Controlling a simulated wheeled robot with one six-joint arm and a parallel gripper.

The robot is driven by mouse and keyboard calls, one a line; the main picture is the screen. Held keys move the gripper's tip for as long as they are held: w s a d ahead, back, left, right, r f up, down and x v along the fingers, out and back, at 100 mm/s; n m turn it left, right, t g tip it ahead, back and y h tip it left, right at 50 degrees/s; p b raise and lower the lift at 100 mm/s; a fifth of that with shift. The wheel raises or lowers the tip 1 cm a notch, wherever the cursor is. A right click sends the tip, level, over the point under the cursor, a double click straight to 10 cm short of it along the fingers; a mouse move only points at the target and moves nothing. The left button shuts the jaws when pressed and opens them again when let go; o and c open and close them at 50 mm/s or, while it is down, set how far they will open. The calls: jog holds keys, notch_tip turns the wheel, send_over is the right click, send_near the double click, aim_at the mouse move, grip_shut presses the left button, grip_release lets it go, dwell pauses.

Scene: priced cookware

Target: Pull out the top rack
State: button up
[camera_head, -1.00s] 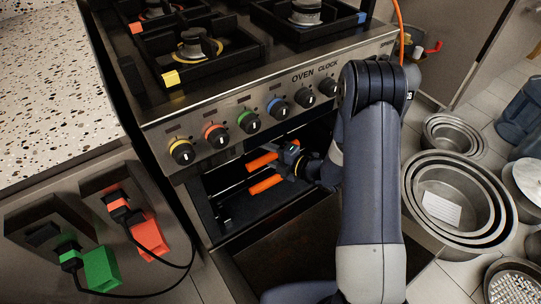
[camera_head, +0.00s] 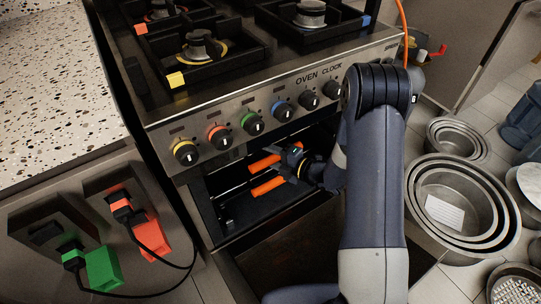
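The oven (camera_head: 285,112) stands open below its row of coloured knobs, with its door (camera_head: 290,245) lowered. Inside the dark cavity a rack (camera_head: 232,190) shows in part as a thin pale rail near the left wall. My gripper (camera_head: 267,174), with two orange fingers, reaches into the oven opening from the right. The fingers are spread apart and point left. No object shows between them except perhaps a thin line of the rack; I cannot tell whether they touch it. My arm hides the right part of the cavity.
Nested round pans (camera_head: 465,205) stand on the floor to the right, with a smaller set (camera_head: 457,138) behind them. A speckled counter (camera_head: 55,85) is at left. Below it, green (camera_head: 103,268) and red (camera_head: 150,235) plugs with black cables hang beside the oven.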

aim_at(279, 159)
jog(key=shift+o, duration=1.2)
jog(key=shift+d, duration=0.1)
jog(key=shift+b+v, duration=0.5)
jog(key=shift+v, duration=2.95)
jog(key=p+v, duration=0.2)
jog(key=v, duration=0.8)
jog(key=shift+s+d+r, duration=0.15)
jog(key=shift+s+d, duration=0.1)
jog(key=shift+d, duration=0.05)
jog(key=shift+a, duration=0.15)
jog(key=b+x, duration=0.1)
jog(key=x, duration=1.2)
jog(key=shift+b, duration=0.3)
